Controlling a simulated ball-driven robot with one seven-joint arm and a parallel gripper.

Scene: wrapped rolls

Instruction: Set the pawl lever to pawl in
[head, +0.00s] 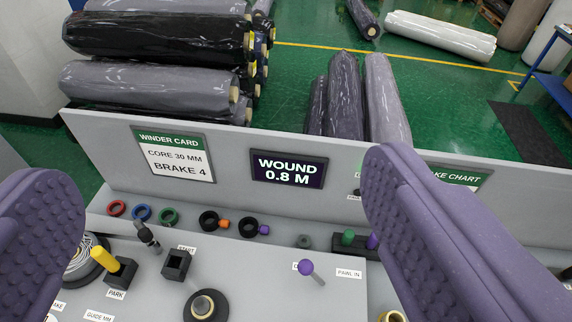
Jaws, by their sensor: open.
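The pawl lever (313,273) has a purple ball knob and a short metal stem on the grey console. It leans to the upper left, its knob partly over a label on its left. The label "PAWL IN" (349,273) is to the right of the lever. My gripper (224,205) is open, with one purple padded finger at the left edge and the other at the right. The lever stands between the fingers in the picture, nearer the right one, and nothing is held.
A sloped panel behind carries the winder card (172,154) and a display (288,168) reading "WOUND 0.8 M". Left of the lever are a black-based knob (203,306), a dark square socket (176,264) and a yellow-topped block (105,260). Coloured rings (142,213) lie along the back.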

